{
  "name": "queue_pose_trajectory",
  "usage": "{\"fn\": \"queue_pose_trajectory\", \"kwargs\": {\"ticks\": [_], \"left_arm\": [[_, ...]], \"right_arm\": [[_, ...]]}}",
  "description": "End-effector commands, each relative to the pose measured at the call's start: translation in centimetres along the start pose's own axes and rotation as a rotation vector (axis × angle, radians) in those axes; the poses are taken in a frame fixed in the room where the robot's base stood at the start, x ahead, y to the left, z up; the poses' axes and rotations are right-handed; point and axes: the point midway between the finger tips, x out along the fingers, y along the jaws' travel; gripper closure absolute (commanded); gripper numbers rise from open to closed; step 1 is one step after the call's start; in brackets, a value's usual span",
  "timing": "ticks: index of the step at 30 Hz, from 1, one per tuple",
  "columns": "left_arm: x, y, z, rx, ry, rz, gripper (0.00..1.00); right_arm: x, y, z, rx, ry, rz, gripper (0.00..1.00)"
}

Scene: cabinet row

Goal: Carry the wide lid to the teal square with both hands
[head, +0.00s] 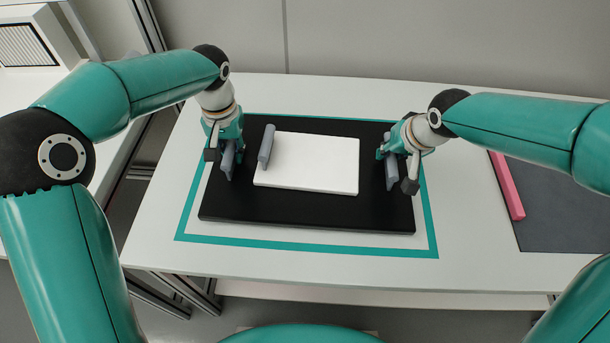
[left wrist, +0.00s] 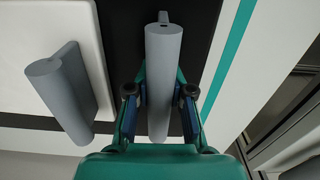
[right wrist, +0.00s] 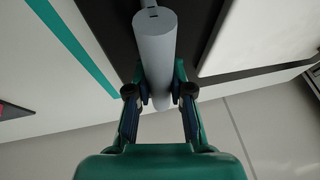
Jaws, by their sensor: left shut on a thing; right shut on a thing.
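The wide lid (head: 300,214) is a flat black board with a grey bar handle near each end. In the head view it lies within the teal square (head: 330,248), a teal outline on the white table; whether it touches the table I cannot tell. My left gripper (head: 227,165) is shut on the lid's left handle, a grey bar that shows in the left wrist view (left wrist: 162,75). My right gripper (head: 394,165) is shut on the right handle, which shows in the right wrist view (right wrist: 156,60).
A white plate (head: 320,165) with its own grey bar (head: 267,146) sits on or behind the lid's middle. A dark grey mat (head: 560,210) with a pink bar (head: 507,186) lies at the right of the table (head: 200,258). A grey wall stands behind.

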Motion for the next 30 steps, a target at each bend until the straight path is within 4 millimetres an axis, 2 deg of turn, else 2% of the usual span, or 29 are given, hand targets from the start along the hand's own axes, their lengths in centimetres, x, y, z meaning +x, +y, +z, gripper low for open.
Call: {"fn": "queue_pose_trajectory", "kwargs": {"ticks": [5,6,10,11,23,26,30], "left_arm": [[1.3,-0.2,0.0,-0.002,0.002,-0.003,1.0],[1.4,-0.2,0.0,-0.002,0.0,-0.003,0.8],[1.1,-0.2,0.0,-0.002,0.0,-0.002,0.59],[1.1,-0.2,0.0,-0.002,0.0,-0.002,0.54],[0.5,-0.1,0.0,-0.001,0.002,-0.001,0.53],[-0.7,-0.1,-0.1,-0.001,0.004,-0.001,0.53],[-3.2,-0.1,-0.1,-0.001,0.005,0.0,0.53]], "right_arm": [[1.2,0.4,0.4,0.0,0.004,0.001,1.0],[1.2,0.4,0.5,0.0,0.001,0.002,0.78],[1.0,0.3,0.4,0.0,0.0,0.001,0.56],[1.0,0.3,0.4,0.0,0.0,0.001,0.54],[1.0,0.2,0.4,-0.001,0.0,0.0,0.54],[1.0,0.2,0.4,-0.001,0.0,0.0,0.54],[1.0,0.2,0.4,-0.001,0.0,0.0,0.54]]}}
